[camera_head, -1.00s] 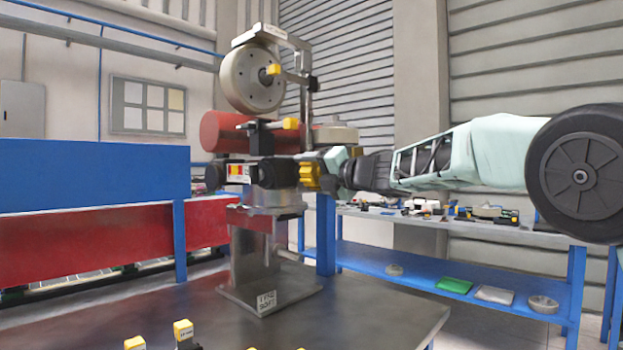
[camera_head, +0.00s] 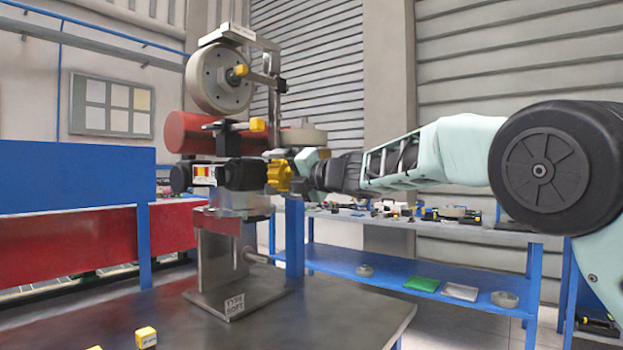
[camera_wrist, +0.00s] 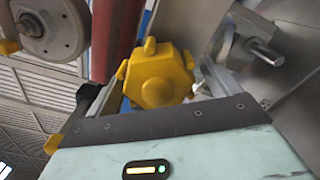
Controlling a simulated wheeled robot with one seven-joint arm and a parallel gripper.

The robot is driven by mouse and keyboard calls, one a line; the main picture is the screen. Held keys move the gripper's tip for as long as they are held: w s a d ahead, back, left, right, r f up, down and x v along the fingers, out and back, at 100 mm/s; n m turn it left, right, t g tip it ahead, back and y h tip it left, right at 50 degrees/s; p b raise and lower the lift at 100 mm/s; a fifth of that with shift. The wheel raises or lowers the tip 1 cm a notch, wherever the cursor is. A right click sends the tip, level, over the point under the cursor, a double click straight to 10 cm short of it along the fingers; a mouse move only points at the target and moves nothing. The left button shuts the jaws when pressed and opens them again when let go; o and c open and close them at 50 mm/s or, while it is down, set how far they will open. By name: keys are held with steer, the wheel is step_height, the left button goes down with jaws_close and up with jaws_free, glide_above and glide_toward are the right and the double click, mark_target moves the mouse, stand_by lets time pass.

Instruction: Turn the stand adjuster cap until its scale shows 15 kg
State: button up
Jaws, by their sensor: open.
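The yellow lobed adjuster cap (camera_head: 279,175) sits at the right end of a black, horizontal unit on the metal stand (camera_head: 215,258). A small label with red and yellow bands (camera_head: 203,174) is on that unit, but I cannot read its scale. My gripper (camera_head: 290,168) reaches the cap from the right. In the wrist view the cap (camera_wrist: 160,75) faces me between the fingers of my open gripper (camera_wrist: 158,88). I cannot tell whether either finger touches it.
A red cylinder (camera_head: 190,133) and a grey disc wheel (camera_head: 218,80) are above the unit. Yellow-topped pieces (camera_head: 146,337) are on the near dark table (camera_head: 330,312). A blue panel (camera_head: 75,190) stands left, and a blue shelf with parts (camera_head: 440,288) stands behind at right.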

steer(key=b+v, duration=0.3)
steer(key=v, duration=1.3)
steer(key=shift+s+d, duration=0.2)
steer(key=shift+f, duration=0.1)
